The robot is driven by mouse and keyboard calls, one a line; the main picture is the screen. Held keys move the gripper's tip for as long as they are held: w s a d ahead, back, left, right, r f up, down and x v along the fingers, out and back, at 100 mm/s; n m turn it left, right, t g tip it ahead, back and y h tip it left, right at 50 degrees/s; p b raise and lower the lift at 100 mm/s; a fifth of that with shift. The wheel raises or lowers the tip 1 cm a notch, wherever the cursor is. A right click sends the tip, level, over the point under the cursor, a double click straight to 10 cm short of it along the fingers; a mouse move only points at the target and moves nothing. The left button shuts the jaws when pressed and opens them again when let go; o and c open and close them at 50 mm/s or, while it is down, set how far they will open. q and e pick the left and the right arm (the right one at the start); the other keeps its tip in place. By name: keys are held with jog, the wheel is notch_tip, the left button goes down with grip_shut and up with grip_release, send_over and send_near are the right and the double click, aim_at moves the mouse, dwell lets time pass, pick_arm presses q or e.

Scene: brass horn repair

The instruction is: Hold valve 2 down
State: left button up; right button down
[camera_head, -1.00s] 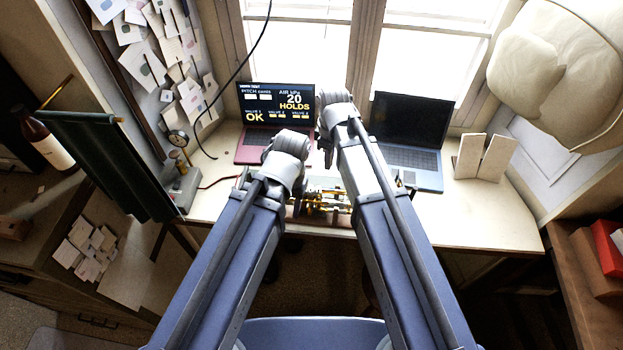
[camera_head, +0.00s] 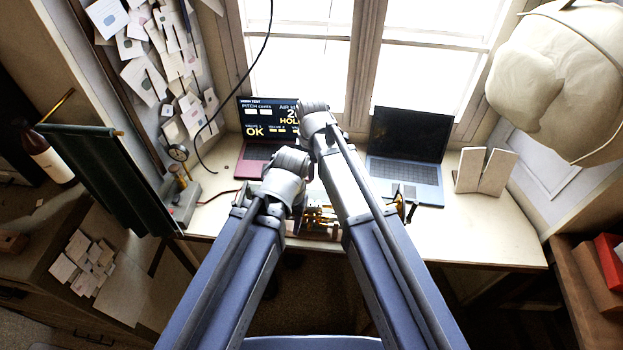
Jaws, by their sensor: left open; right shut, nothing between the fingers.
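The brass horn (camera_head: 318,218) lies on the desk's front part between my forearms. Only some of its brass tubing shows, and a dark and gold round part (camera_head: 400,207) sits to the right of my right forearm. Valve 2 cannot be made out. My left gripper (camera_head: 287,172) is the lower one, over the left side of the horn. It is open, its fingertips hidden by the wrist. My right gripper (camera_head: 314,112) is higher in the picture, in front of the left laptop's screen. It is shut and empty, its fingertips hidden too.
The left laptop (camera_head: 262,118) shows "OK" and a partly covered "HOLDS". A dark-screened laptop (camera_head: 408,135) stands to its right. White panels (camera_head: 485,170) stand at the right. The desk's right front is clear.

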aim_at(312, 205)
notch_tip(312, 205, down, 13)
jog(key=b, duration=1.2)
jog(key=shift+f+b, duration=0.15)
jog(key=shift+b, duration=0.25)
notch_tip(312, 205, down, 2)
jog(key=shift+f+b, duration=0.1)
jog(key=shift+b, duration=1)
jog(key=shift+s+r, duration=0.2)
jog(key=shift+r, duration=0.05)
jog(key=shift+f, duration=0.1)
